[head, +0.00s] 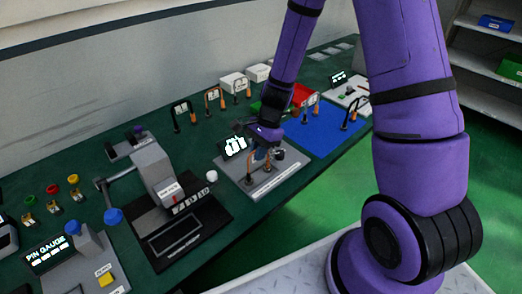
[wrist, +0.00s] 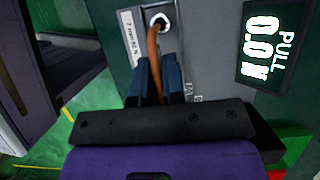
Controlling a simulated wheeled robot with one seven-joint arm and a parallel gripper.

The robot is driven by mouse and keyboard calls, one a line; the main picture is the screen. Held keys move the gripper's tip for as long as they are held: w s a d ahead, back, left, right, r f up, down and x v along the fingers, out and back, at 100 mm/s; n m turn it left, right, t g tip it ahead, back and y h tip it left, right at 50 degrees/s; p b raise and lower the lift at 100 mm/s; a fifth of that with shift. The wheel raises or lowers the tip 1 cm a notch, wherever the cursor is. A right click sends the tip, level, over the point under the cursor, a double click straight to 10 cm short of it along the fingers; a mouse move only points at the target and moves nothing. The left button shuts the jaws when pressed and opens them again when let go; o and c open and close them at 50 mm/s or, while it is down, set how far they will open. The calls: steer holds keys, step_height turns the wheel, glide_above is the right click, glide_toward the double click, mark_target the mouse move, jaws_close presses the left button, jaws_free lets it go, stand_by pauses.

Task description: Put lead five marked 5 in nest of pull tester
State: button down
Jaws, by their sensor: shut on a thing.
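The pull tester (head: 265,182) is a light grey plate with a dark display, on the green bench at the middle of the head view. Its display (wrist: 270,42) reads PULL 0.0 N in the wrist view. My gripper (wrist: 160,78), with blue fingertips, is shut on an orange-brown lead (wrist: 153,42). The lead's far end meets a round metal fitting (wrist: 158,22) on the tester; I cannot tell whether it is seated. In the head view my gripper (head: 267,147) is low over the tester. No number 5 is readable on the lead.
Other arched leads stand behind (head: 180,115) and on a blue mat (head: 325,128) at right. A grey press on a black base (head: 180,232) stands left of the tester. A pin gauge (head: 75,268) is front left. A small white round piece (head: 211,176) lies between.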

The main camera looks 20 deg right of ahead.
steer(key=shift+f, duration=0.15)
steer(key=c, duration=1.2)
jaws_free()
steer(key=s+d+r+n+t+h, duration=0.1)
steer(key=d+r+n, duration=0.1)
steer(key=r, duration=0.8)
steer(key=s+d+r+n, duration=0.1)
steer(key=d+r, duration=0.1)
steer(key=r, duration=0.7)
steer(key=s+d+r+n+t+h, duration=0.3)
steer(key=s+r+n+t, duration=0.2)
steer(key=s+r+n, duration=0.6)
steer(key=s+r, duration=0.4)
steer(key=s, duration=0.4)
steer(key=shift+r+t, duration=0.2)
steer(key=shift+t, duration=0.1)
